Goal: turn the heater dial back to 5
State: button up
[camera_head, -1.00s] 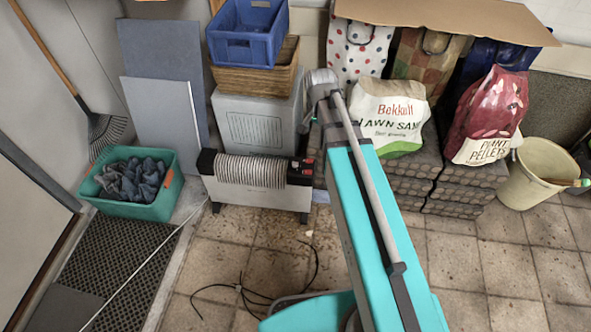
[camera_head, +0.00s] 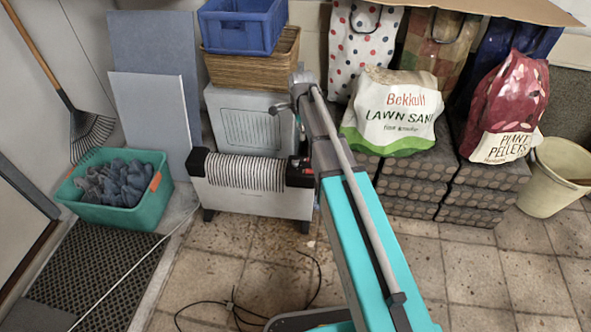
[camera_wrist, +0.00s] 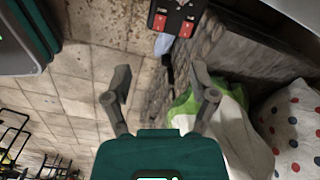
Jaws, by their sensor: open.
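The heater (camera_head: 257,201) is a pale box with a ribbed top and black end caps, standing on the tiled floor left of my arm in the head view. Its right end cap, with a small red part, is partly behind my arm. In the wrist view a black panel with two red switches (camera_wrist: 159,22) shows at the top edge, beyond the fingertips. A dial and its number cannot be made out. My gripper (camera_wrist: 160,88) is open and empty, apart from the panel.
Behind the heater is a grey box (camera_head: 245,120) under a basket and blue crate. A lawn sand bag (camera_head: 392,118) and a plant pellets bag (camera_head: 507,100) sit on stacked dark blocks to the right. A green tub (camera_head: 150,205) is left. A cable (camera_head: 235,307) lies on the floor.

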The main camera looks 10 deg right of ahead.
aim_at(295, 163)
jog(key=w+a+f+m+b, duration=0.1)
jog(key=w+f+m+b, duration=0.2)
jog(key=f, duration=0.3)
jog(key=shift+w+b, duration=0.7)
jog(key=shift+b, duration=0.15)
jog(key=shift+a, duration=0.1)
notch_tip(295, 163, down, 14)
jog(key=b, duration=1.3)
jog(key=shift+r+b, duration=0.15)
jog(key=shift+b, duration=0.2)
grip_shut()
